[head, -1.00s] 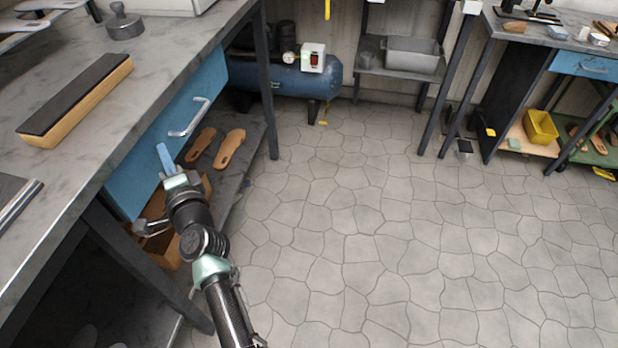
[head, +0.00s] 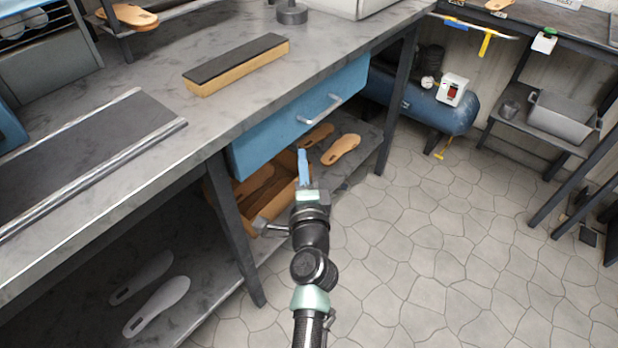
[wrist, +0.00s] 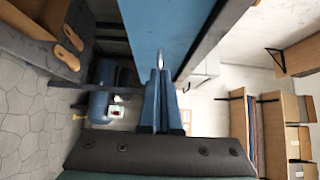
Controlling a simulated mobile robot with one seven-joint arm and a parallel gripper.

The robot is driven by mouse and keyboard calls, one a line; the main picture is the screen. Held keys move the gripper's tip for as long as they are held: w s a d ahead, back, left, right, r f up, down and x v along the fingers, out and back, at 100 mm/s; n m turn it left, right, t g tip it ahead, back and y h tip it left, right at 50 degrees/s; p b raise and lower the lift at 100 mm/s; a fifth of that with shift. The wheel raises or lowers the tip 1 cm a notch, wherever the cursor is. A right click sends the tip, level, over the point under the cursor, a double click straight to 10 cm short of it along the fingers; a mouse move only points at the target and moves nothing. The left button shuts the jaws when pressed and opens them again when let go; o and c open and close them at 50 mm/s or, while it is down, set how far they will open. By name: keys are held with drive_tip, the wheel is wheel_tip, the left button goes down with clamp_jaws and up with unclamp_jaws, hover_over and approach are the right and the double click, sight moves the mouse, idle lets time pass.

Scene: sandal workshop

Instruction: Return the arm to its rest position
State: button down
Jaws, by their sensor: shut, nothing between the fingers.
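My gripper (head: 304,168) is in the middle of the head view, its blue fingers shut and empty. It stands in front of the workbench, just below the blue drawer (head: 300,119) as the picture shows it. In the wrist view my gripper (wrist: 160,80) points along the blue drawer front (wrist: 165,25), its fingers together. Whether the fingertips touch the drawer or its handle cannot be told. The drawer looks shut, and its metal handle (head: 320,109) is clear in the head view.
The bench top (head: 225,115) carries a black-topped block (head: 237,66). A wooden box (head: 248,208) and tan soles (head: 341,150) lie on the shelf below. A blue compressor (head: 420,105) stands at the back. The stone floor (head: 450,260) on the right is clear.

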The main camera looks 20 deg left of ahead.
drive_tip(key=shift+v, duration=2.4)
drive_tip(key=d+r+n+t, duration=0.25)
drive_tip(key=r+n, duration=0.25)
drive_tip(key=r, duration=0.8)
drive_tip(key=d+r+n+t, duration=0.2)
drive_tip(key=d+r+n, duration=0.15)
drive_tip(key=r, duration=1.05)
drive_tip(key=s+d+r+n+t+h, duration=0.1)
drive_tip(key=s+d+r+t+h, duration=0.15)
drive_tip(key=s+d+r, duration=0.4)
drive_tip(key=s+d+r+n+t+h, duration=0.1)
drive_tip(key=s+r+n+t+h, duration=0.15)
drive_tip(key=r, duration=0.65)
drive_tip(key=s+d+r+n+t+h, duration=0.1)
drive_tip(key=s+d+r+t+h, duration=0.2)
drive_tip(key=s+r, duration=0.4)
wheel_tip(320, 180, up, 23)
drive_tip(key=w+g+p, duration=0.1)
drive_tip(key=p, duration=2.1)
drive_tip(key=shift+w+d, duration=0.3)
drive_tip(key=shift+d, duration=0.15)
drive_tip(key=shift+a, duration=0.1)
